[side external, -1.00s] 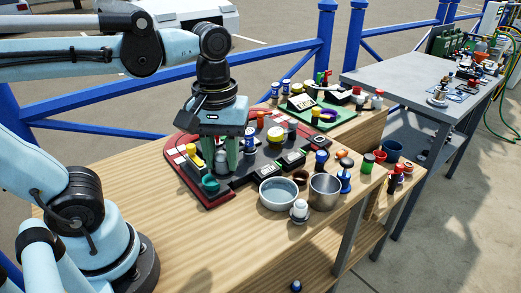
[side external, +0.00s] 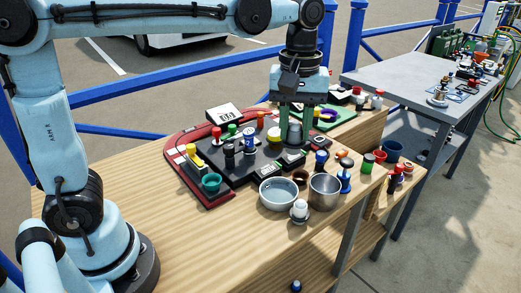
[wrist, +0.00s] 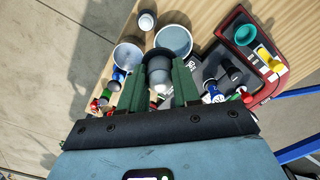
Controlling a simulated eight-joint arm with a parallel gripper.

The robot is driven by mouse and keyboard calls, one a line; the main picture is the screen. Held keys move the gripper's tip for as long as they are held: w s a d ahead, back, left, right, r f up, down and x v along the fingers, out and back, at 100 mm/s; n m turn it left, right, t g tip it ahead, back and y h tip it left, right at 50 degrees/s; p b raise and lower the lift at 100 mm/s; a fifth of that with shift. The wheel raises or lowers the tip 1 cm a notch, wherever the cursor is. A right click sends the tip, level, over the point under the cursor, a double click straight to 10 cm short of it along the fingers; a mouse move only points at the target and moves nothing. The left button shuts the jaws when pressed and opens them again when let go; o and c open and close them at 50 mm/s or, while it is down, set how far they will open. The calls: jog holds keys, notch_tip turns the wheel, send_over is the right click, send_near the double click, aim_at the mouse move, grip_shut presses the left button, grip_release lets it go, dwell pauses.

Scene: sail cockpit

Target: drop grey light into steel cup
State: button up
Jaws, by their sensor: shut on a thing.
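My gripper (side external: 289,124) is shut on the grey light (side external: 295,131), a rounded grey piece. In the wrist view the grey light (wrist: 159,72) sits between my green fingers (wrist: 159,66). My gripper holds it above the far right part of the dark board, behind the steel cup. The steel cup (side external: 324,191) stands upright at the front right of the wooden table, and its mouth looks empty. In the wrist view the steel cup (wrist: 127,56) lies just up and left of my fingers.
A grey-blue bowl (side external: 278,194) stands directly left of the cup, with a small white-topped piece (side external: 299,211) in front. A blue knobbed piece (side external: 345,180) stands close to the cup's right. The red-edged board (side external: 214,199) carries several upright pieces. The table's front left is clear.

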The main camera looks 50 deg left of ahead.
jog(key=w+d+f, duration=0.2)
jog(key=w+d, duration=0.3)
jog(key=w, duration=0.4)
notch_tip(320, 180, down, 6)
jog(key=shift+a+f, duration=0.15)
jog(key=shift+f, duration=0.05)
jog(key=o, duration=1.1)
jog(key=shift+r, duration=0.1)
notch_tip(320, 180, up, 12)
jog(key=shift+s, duration=0.1)
